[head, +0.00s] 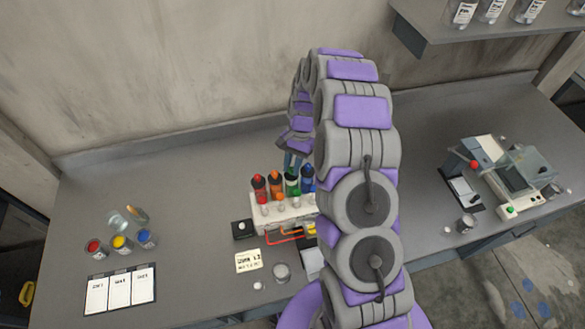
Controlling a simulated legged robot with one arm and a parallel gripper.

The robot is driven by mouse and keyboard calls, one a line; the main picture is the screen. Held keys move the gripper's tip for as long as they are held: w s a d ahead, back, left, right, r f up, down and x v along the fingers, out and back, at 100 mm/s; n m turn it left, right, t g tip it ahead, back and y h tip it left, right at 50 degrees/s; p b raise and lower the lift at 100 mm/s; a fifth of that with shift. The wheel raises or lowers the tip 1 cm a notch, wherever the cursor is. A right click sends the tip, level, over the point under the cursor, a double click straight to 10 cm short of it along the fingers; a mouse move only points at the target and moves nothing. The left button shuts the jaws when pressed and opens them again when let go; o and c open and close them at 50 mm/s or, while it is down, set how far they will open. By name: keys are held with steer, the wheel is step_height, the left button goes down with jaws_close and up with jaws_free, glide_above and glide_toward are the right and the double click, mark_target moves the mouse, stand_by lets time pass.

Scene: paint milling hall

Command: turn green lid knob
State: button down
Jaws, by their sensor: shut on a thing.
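A green bottle (293,187) with a dark top stands in a row of coloured bottles on a white dispenser unit (290,215), between the orange and blue ones. My gripper (293,166) reaches down from behind my arm and is shut on the knob of the green lid (292,174). The contact is small in the view and partly hidden by the fingers. My arm covers the right part of the dispenser.
Red (259,187) and orange (276,186) bottles stand left of the green one, a blue one (308,178) close on its right. Paint pots (121,243) and cards sit at the left. A balance (520,175) stands at the right. A shelf (440,30) hangs above right.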

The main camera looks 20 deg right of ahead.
steer(key=shift+w+n+h+b, duration=0.15)
steer(key=shift+n+h+b, duration=0.5)
steer(key=shift+n, duration=0.85)
steer(key=shift+a, duration=0.1)
steer(key=c, duration=1)
jaws_free()
steer(key=shift+o, duration=0.2)
steer(key=w+b+v, duration=0.1)
steer(key=v, duration=1.6)
